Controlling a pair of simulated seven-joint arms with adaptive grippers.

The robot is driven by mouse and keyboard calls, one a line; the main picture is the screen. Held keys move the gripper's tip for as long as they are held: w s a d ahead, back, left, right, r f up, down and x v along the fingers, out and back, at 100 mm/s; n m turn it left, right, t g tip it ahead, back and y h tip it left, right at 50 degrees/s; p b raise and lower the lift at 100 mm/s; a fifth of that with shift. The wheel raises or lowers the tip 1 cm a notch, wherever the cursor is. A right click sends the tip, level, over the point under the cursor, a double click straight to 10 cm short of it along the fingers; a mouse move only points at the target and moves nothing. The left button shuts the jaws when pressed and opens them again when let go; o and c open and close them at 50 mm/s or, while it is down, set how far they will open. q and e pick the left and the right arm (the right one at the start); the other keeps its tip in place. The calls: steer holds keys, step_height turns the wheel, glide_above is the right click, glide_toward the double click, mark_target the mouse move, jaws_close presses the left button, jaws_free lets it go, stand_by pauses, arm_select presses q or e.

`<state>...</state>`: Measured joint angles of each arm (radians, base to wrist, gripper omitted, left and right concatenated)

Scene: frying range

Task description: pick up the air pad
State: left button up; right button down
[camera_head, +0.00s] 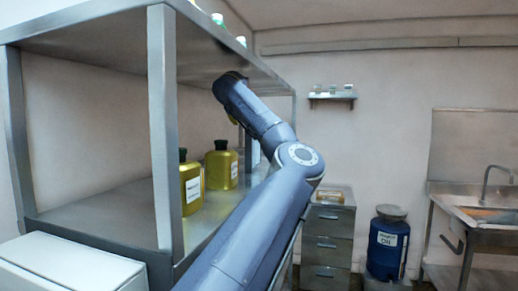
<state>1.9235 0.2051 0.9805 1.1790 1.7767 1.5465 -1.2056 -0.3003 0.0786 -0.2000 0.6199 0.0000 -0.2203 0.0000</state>
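I cannot make out anything that is clearly an air pad in this view. One of my blue-grey arms rises from the bottom middle, bends at a round joint, and reaches up and left beside the metal shelf. Its dark far end is close under the shelf's upper board. No gripper fingers can be made out there, and I cannot tell which arm it is. My other arm does not show.
The metal shelf (160,130) fills the left, holding yellow-green bottles (221,167). A white box (65,262) is at lower left. A drawer cabinet (328,245), a blue drum (387,245) and a sink (490,214) stand behind. A small wall shelf (332,97) hangs above.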

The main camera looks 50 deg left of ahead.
arm_select(q)
glide_above(254, 144)
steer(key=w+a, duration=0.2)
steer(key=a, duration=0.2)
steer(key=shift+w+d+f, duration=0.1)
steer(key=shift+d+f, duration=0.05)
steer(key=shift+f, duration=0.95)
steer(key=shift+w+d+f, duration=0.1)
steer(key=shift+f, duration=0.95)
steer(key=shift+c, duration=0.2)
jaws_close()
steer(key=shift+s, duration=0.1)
